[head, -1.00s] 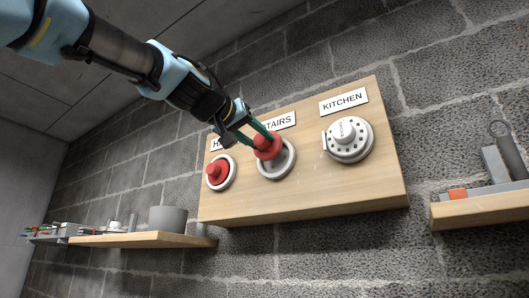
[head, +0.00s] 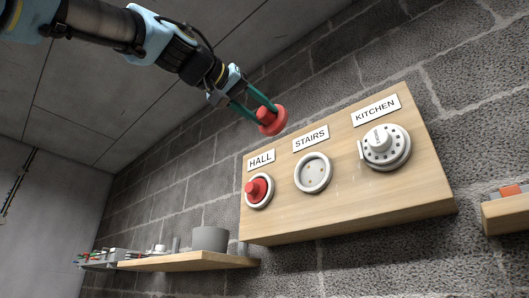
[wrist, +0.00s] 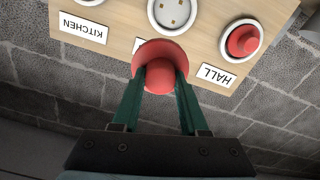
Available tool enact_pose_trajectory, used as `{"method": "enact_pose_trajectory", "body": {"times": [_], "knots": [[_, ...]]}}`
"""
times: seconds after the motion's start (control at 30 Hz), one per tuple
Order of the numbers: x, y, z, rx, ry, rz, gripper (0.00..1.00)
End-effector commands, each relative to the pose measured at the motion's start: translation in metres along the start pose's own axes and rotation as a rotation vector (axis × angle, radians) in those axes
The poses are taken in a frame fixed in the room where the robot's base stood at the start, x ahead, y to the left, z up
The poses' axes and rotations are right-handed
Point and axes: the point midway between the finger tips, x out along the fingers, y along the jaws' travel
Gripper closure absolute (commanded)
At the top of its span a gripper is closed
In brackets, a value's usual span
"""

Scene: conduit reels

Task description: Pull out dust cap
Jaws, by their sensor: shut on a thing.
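My gripper (head: 255,112) is shut on a red dust cap (head: 271,122) and holds it in the air, apart from the wooden board, up and left of the STAIRS label. In the wrist view the cap (wrist: 160,62) sits between the green fingers and covers most of the STAIRS label. The STAIRS socket (head: 313,173) is a white ring with its face bare and small holes showing. The HALL socket (head: 258,190) has a red cap (head: 256,188) in it. The KITCHEN socket (head: 385,147) has a white-grey perforated cover with a central knob.
The wooden board (head: 350,210) is fixed to a grey block wall. A shelf (head: 185,262) at lower left holds a grey cylinder (head: 210,239) and small items. Another shelf (head: 505,213) stands at the right edge. The space around my gripper is clear.

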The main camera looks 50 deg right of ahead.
Motion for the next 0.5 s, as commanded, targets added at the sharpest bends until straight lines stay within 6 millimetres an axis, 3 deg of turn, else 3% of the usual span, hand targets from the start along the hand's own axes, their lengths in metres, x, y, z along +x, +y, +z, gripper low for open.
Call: {"method": "enact_pose_trajectory", "body": {"times": [0.5], "knots": [[-0.02,-0.001,0.0,0.0,0.001,-0.001,1.0]]}}
